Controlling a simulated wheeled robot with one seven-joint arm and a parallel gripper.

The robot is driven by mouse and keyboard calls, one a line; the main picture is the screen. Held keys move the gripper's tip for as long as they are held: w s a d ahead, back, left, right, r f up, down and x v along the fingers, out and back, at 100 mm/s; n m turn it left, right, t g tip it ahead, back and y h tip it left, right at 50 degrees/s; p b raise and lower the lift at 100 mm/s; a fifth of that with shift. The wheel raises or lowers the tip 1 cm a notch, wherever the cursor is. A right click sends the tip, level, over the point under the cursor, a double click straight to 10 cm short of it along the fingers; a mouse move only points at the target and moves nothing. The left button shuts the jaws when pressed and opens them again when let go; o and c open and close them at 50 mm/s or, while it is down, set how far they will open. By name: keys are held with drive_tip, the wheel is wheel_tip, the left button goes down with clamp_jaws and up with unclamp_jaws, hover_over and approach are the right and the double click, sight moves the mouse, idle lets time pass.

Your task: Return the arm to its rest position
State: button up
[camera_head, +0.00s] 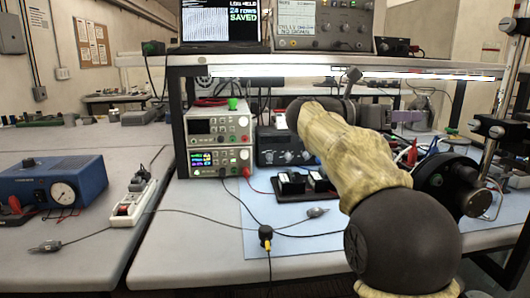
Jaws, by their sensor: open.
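My arm, wrapped in a tan cover with dark joints, rises from the lower right and bends over the blue mat on the bench. My gripper (380,114) is at its far end, partly hidden behind the forearm, in front of the shelf's lower opening. It is open, and I see nothing held in it. Its fingertips are small and hard to make out among the things behind.
A black round device (447,185) on the right stands close beside my arm. Stacked bench instruments (218,140) stand left of it under the shelf (290,60). A black tray (305,188) and cables lie on the blue mat (285,240). A blue gauge box (52,182) is far left.

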wheel_tip(320, 180, up, 8)
drive_tip(key=p, duration=0.6)
drive_tip(key=shift+f, duration=0.25)
